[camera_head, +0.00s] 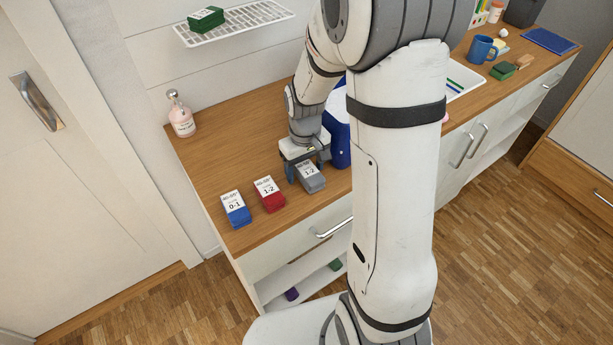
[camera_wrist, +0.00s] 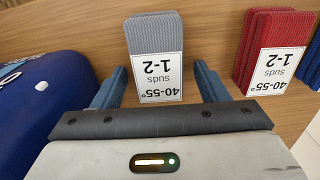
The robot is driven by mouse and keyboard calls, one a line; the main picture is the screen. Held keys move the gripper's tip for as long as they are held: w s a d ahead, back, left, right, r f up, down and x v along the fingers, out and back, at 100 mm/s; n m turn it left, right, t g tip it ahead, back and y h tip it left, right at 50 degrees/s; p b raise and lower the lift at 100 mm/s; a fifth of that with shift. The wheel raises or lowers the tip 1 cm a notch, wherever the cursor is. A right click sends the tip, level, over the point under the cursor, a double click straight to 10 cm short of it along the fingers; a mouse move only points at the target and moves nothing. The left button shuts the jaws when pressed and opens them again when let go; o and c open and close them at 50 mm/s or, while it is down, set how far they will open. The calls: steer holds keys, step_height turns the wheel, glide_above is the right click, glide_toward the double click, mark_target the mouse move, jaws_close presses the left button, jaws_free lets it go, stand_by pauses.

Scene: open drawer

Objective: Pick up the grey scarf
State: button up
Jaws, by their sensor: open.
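The grey scarf (camera_head: 312,182) is a folded grey block with a white label, lying on the wooden counter. In the wrist view the grey scarf (camera_wrist: 153,36) shows ribbed knit and a label reading "40-55° suds 1-2". My gripper (camera_head: 306,166) is right at it, pointing down. In the wrist view my gripper (camera_wrist: 160,82) is open, with one blue finger on each side of the scarf's label end. The scarf lies between and beyond the fingers, and I see no clear contact.
A red folded item (camera_head: 269,201) and a blue one (camera_head: 236,216) lie to the left on the counter (camera_head: 205,165). A dark blue object (camera_wrist: 38,95) stands close on the other side.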

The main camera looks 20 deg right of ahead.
steer(key=shift+c, duration=0.4)
steer(key=c, duration=1)
